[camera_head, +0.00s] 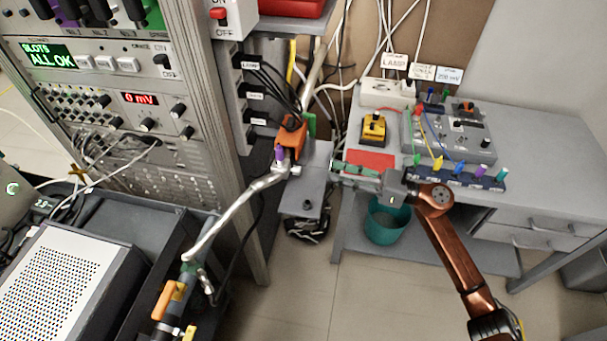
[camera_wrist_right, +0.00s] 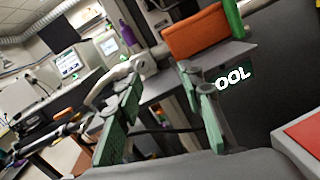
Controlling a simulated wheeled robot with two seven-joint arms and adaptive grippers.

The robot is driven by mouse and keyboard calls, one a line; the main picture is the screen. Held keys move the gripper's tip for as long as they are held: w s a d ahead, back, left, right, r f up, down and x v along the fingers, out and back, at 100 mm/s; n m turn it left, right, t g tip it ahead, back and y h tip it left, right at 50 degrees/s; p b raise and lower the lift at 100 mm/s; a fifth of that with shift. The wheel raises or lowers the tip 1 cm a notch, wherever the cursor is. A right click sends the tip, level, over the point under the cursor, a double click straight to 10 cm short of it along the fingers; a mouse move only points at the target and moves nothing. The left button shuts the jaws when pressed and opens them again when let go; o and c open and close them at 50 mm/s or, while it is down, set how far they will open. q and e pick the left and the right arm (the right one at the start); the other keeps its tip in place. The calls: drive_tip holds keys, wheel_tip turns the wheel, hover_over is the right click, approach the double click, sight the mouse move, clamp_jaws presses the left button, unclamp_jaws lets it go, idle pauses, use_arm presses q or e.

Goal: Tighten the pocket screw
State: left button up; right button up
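I cannot make out the pocket screw for certain in either view. A grey bracket plate (camera_head: 313,165) stands beside the rack, with an orange block (camera_head: 292,133) and a green upright piece (camera_head: 309,125) at its top. These also show in the right wrist view as an orange block (camera_wrist_right: 197,35) and a green piece (camera_wrist_right: 233,18). A purple-capped fitting (camera_head: 281,153) is at the pipe end. My right gripper (camera_head: 337,169) comes from the right, just right of the plate. Its green pads stand apart with a gap (camera_wrist_right: 160,88); nothing shows clearly gripped.
The grey bench (camera_head: 540,180) at right holds a yellow button box (camera_head: 374,128), a red mat (camera_head: 370,160) and a cabled box (camera_head: 455,135). A teal bin (camera_head: 388,222) stands below.

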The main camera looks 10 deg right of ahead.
sight(305, 179)
drive_tip(key=a+n, duration=0.1)
drive_tip(key=a, duration=0.2)
drive_tip(key=a+n+g+b, duration=0.1)
drive_tip(key=a, duration=0.2)
drive_tip(key=a+n+b, duration=0.1)
drive_tip(key=a, duration=0.2)
drive_tip(key=shift+w+a+r+g, duration=0.2)
drive_tip(key=shift+w+r+g, duration=0.1)
drive_tip(key=shift+r+g, duration=0.1)
use_arm(q)
drive_tip(key=w+r, duration=0.1)
drive_tip(key=r, duration=0.1)
drive_tip(key=w+d+r, duration=0.1)
drive_tip(key=r, duration=0.1)
drive_tip(key=shift+w, duration=0.35)
use_arm(e)
clamp_jaws()
